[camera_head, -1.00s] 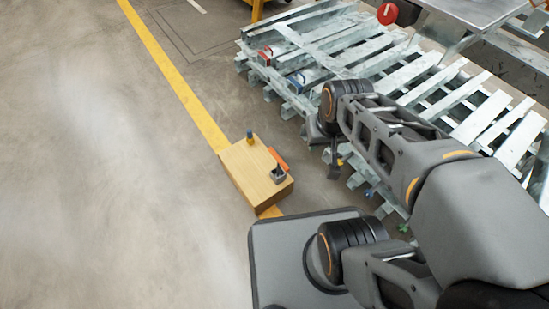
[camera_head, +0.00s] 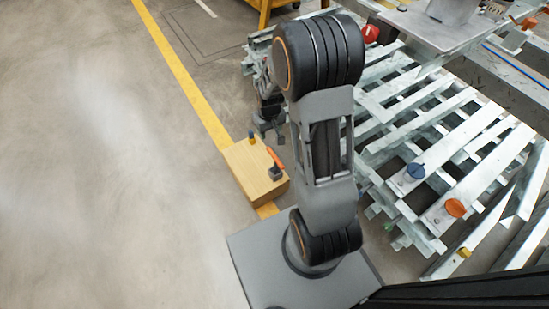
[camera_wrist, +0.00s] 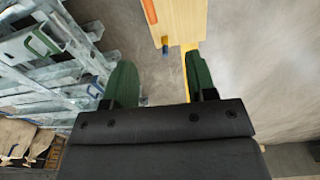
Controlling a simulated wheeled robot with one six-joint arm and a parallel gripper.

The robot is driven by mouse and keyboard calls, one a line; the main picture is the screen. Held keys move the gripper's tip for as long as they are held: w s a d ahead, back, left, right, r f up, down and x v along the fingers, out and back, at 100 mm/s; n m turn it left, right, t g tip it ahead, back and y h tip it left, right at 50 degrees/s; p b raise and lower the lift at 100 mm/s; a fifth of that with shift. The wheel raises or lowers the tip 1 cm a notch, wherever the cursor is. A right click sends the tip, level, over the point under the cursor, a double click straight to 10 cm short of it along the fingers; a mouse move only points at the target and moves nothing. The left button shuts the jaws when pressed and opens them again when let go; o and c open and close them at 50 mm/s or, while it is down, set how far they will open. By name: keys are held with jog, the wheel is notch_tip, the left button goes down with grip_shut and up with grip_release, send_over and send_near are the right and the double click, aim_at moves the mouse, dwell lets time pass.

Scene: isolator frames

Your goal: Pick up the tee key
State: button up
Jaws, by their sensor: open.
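A pale wooden box (camera_head: 248,182) stands on the floor over the yellow line. On its top lie a slim orange bar (camera_head: 274,156), a small dark grey block (camera_head: 276,173) and a small blue-and-yellow piece (camera_head: 252,138). I cannot tell which of these is the tee key. My gripper (camera_head: 266,132) is open, just beyond the box's far right edge. In the wrist view, its green fingers (camera_wrist: 160,70) stand wide apart with nothing between them. The box top (camera_wrist: 182,18), orange bar (camera_wrist: 149,11) and blue piece (camera_wrist: 165,44) show beyond the fingertips.
Galvanized metal frames (camera_head: 440,140) lie stacked right of the box, close to my arm. A blue knob (camera_head: 415,171) and an orange knob (camera_head: 455,207) sit on them. The floor (camera_head: 90,180) left of the yellow line is clear.

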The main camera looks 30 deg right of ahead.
jog(key=g+p, duration=0.1)
jog(key=p, duration=0.1)
send_near(275, 157)
jog(key=shift+n, duration=0.3)
jog(key=f+b, duration=0.1)
jog(key=f, duration=0.2)
jog(key=f+b, duration=0.1)
jog(key=f, duration=0.2)
jog(key=shift+s+d+f, duration=0.15)
jog(key=shift+s+f, duration=0.05)
jog(key=shift+f, duration=0.15)
jog(key=shift+w+f+b, duration=0.15)
jog(key=shift+f+b, duration=0.6)
jog(key=shift+f, duration=0.8)
jog(key=shift+w+f+b, duration=0.1)
jog(key=shift+f+b, duration=0.65)
jog(key=shift+f, duration=0.85)
jog(key=shift+r, duration=0.1)
grip_shut()
